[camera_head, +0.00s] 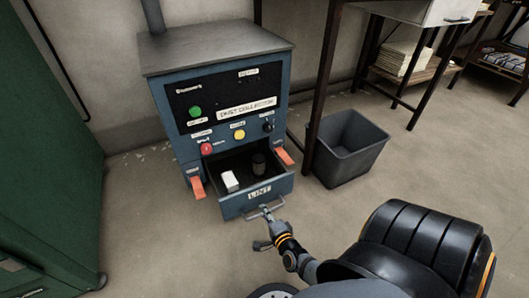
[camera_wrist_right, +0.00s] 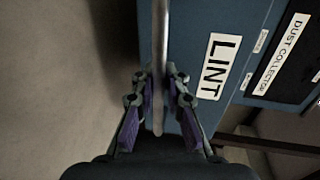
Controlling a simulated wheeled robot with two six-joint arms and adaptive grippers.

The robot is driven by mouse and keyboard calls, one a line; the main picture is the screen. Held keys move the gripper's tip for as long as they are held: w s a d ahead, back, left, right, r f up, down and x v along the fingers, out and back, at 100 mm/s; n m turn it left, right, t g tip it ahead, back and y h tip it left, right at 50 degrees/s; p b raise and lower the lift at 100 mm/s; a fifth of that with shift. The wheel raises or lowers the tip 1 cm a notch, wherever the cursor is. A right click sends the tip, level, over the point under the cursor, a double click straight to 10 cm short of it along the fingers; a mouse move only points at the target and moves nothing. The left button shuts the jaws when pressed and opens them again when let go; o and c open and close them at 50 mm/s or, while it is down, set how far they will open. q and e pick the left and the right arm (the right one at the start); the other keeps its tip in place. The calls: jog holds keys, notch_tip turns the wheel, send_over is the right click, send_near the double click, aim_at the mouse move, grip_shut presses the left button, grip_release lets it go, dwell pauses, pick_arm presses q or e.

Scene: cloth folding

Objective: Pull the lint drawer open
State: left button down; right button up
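The lint drawer (camera_head: 258,198) stands pulled out of the lower front of the blue dust collector (camera_head: 218,95). A white block (camera_head: 230,181) and a dark cylinder (camera_head: 259,163) are inside it. Its metal bar handle (camera_head: 252,213) is below the LINT label (camera_head: 259,194). My right gripper (camera_head: 267,213) is at the handle's right part. In the right wrist view its fingers (camera_wrist_right: 160,80) close around the handle bar (camera_wrist_right: 160,40), one on each side. The LINT label (camera_wrist_right: 220,66) is beside it there. My left gripper is not in view.
A dark grey bin (camera_head: 348,148) stands right of the dust collector, by a table leg. A green cabinet (camera_head: 45,150) stands at the left. Orange latches (camera_head: 197,187) flank the drawer. The floor in front of the drawer is clear apart from my arm and base.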

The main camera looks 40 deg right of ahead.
jog(key=o, duration=0.3)
jog(key=shift+s, duration=0.1)
jog(key=v, duration=0.7)
jog(key=shift+s+a, duration=0.1)
